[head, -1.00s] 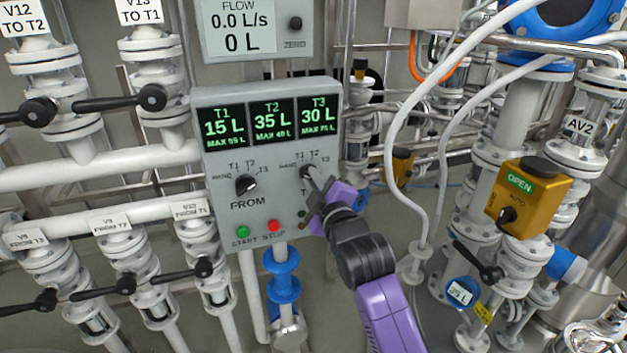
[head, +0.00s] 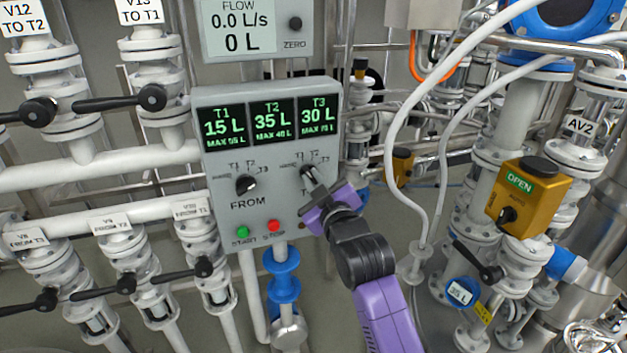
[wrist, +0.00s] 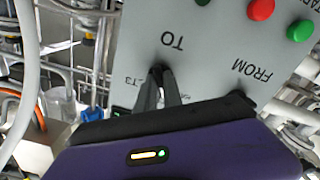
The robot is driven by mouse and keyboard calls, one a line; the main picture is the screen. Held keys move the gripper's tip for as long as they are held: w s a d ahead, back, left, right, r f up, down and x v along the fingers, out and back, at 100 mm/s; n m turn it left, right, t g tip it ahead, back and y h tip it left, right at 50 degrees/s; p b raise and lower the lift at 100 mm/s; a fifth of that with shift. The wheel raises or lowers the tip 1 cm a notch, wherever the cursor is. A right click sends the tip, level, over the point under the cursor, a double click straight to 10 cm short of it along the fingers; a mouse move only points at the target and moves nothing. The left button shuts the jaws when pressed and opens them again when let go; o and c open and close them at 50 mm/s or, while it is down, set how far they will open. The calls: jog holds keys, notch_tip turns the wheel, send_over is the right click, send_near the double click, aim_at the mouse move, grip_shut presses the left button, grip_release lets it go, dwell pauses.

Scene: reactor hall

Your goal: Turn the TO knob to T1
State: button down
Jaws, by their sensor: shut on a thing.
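The TO knob (head: 307,171) is on the right side of the grey control panel (head: 225,215), under the tank displays. My gripper (head: 312,182) reaches it from the lower right and is shut on it. In the wrist view the two grey fingers (wrist: 160,90) meet at the dark TO knob (wrist: 158,70), and the panel appears upside down. The fingers and purple gripper body hide much of the knob, so its pointer direction cannot be read. The T1, T2 and T3 labels around it are partly legible in the head view.
The FROM knob (head: 246,185) is left of the TO knob. A green START button (head: 242,232) and red STOP button (head: 274,226) sit below. White hoses and a yellow valve actuator (head: 530,200) stand to the right. Valve pipes fill the left.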

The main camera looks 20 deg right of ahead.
jog(key=shift+m, duration=1)
jog(key=c, duration=1.5)
grip_release()
jog(key=shift+s+b, duration=0.5)
jog(key=shift+s, duration=3.45)
